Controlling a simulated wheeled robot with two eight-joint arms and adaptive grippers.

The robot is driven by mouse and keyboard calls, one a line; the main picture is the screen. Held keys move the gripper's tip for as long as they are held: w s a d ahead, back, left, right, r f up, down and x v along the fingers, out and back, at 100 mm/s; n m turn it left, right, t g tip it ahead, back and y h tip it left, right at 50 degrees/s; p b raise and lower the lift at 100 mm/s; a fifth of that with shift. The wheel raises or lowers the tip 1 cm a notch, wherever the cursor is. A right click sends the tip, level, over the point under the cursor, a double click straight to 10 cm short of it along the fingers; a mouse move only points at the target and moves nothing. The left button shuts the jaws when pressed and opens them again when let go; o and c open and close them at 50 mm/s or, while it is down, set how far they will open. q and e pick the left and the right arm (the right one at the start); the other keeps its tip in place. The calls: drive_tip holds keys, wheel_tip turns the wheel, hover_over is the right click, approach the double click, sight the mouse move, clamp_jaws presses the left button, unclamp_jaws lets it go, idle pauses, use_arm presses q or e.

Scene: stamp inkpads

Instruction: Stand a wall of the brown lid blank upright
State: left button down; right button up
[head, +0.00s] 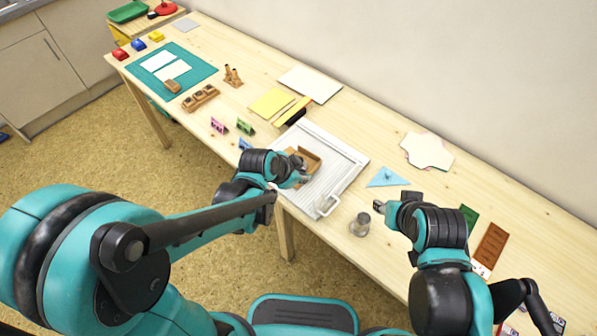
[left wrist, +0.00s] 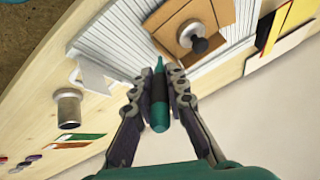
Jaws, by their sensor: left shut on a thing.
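The brown lid blank (head: 312,160) lies on the white ribbed board (head: 345,165); its far edges look raised in the head view. In the left wrist view my left gripper (left wrist: 158,88) is shut on a slim teal and black tool (left wrist: 158,112). My right gripper (head: 383,207) hangs near the board's right side, apart from the blank; its jaws are too small to read.
A metal cylinder (head: 360,224) stands right of the board, and a blue triangle (head: 388,177) lies behind it. Stamps (head: 218,125), yellow sheets (head: 270,102) and a teal mat (head: 205,70) lie to the left. A brown tray-like piece (head: 490,248) lies at right.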

use_arm(q)
drive_tip(key=shift+s+d+r, duration=0.15)
drive_tip(key=shift+s+d, duration=0.05)
drive_tip(key=shift+d, duration=0.05)
wheel_tip(320, 180, up, 8)
drive_tip(key=p, duration=0.6)
drive_tip(key=shift+s+d+f+p, duration=0.25)
drive_tip(key=shift+d+p, duration=0.05)
drive_tip(key=shift+d, duration=0.05)
idle(0.8)
